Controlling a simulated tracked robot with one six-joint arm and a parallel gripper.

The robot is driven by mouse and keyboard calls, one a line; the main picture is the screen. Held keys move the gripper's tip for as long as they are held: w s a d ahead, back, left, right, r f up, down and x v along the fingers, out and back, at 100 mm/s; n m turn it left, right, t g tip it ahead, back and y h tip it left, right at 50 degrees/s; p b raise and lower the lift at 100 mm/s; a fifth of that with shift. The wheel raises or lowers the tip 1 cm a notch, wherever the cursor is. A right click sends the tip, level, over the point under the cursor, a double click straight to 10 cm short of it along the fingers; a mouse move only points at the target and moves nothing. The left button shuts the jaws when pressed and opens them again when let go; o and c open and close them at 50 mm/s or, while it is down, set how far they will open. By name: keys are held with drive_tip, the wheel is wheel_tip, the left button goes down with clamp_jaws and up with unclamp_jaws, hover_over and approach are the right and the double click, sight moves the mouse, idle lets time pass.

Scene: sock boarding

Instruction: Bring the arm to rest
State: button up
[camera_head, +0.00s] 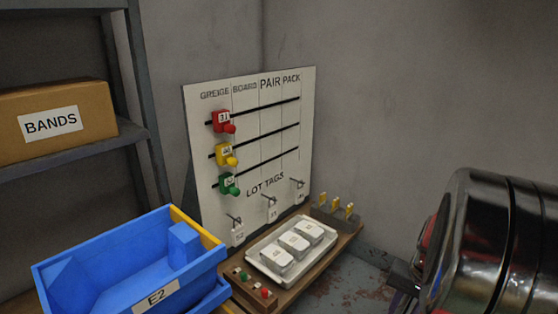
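A dark, shiny, rounded part of my arm (490,245) fills the lower right of the head view, close to the camera. A small dark piece with a reddish patch shows at its left edge, partly hidden behind it. I cannot make out any fingers, so my gripper's opening and anything in it are hidden.
A white board (245,110) with red, yellow and green sliders stands at the back. Before it, a wooden ledge bears a white tray (262,266) of three pale blocks. A blue bin (70,285) marked E2 and a shelf with a BANDS box (90,105) are left.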

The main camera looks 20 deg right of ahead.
drive_tip(key=a+r+n+t, duration=0.1)
drive_tip(key=a+r+n, duration=0.2)
drive_tip(key=a, duration=0.7)
drive_tip(key=w+a+r+n+t, duration=0.1)
drive_tip(key=a+r+n+t, duration=0.1)
drive_tip(key=a+r+n, duration=0.2)
drive_tip(key=w+a+r+n+t, duration=0.1)
drive_tip(key=a+r+n, duration=0.3)
drive_tip(key=a+r, duration=0.5)
drive_tip(key=a, duration=0.9)
drive_tip(key=shift+t+h, duration=0.4)
drive_tip(key=shift+s, duration=0.1)
